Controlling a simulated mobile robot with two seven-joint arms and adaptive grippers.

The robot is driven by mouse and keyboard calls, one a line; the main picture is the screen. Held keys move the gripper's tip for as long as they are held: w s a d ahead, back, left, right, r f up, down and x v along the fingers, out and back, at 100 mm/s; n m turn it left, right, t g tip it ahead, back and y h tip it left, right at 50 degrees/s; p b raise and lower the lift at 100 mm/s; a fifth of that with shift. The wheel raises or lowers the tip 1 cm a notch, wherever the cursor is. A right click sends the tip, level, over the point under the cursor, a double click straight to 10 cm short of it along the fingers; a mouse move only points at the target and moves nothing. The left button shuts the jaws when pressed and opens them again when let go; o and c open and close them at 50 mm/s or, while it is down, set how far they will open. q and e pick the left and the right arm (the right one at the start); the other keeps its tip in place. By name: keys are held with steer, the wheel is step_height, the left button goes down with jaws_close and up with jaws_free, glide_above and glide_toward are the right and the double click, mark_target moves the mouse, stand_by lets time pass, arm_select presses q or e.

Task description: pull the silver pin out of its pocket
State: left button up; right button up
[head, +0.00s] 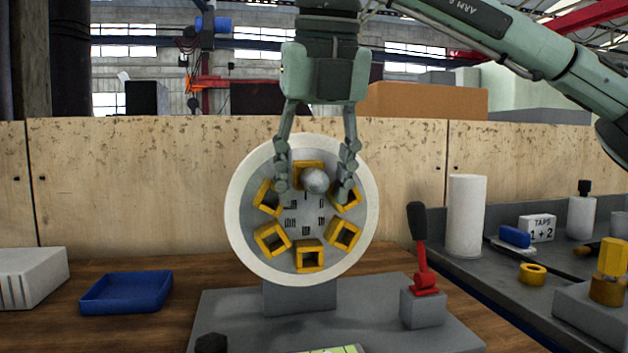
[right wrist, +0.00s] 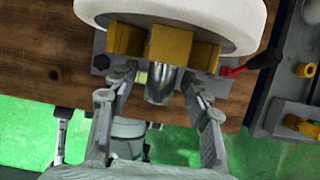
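The silver pin (head: 315,181) sits in the top yellow pocket (head: 309,167) of a round white-rimmed disc (head: 238,217), its rounded end sticking out towards me. In the right wrist view the pin (right wrist: 160,85) projects from the yellow pocket (right wrist: 169,47). My right gripper (head: 315,188) reaches down in front of the disc with its fingers spread, one on each side of the pin. The right wrist view shows the gripper (right wrist: 159,80) open, with gaps visible beside the pin. My left gripper is not in view.
Several other yellow pockets (head: 310,256) ring the disc. A red lever with a black handle (head: 420,250) stands to the right on the grey base (head: 370,318). A blue tray (head: 126,291) lies left. A white cylinder (head: 465,217) and a TAPS block (head: 538,228) stand right.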

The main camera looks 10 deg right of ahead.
mark_target(327, 189)
jaws_close()
steer(key=shift+s, duration=0.15)
steer(key=shift+s+b, duration=1.4)
steer(key=shift+s, duration=1.25)
steer(key=shift+s, duration=0.2)
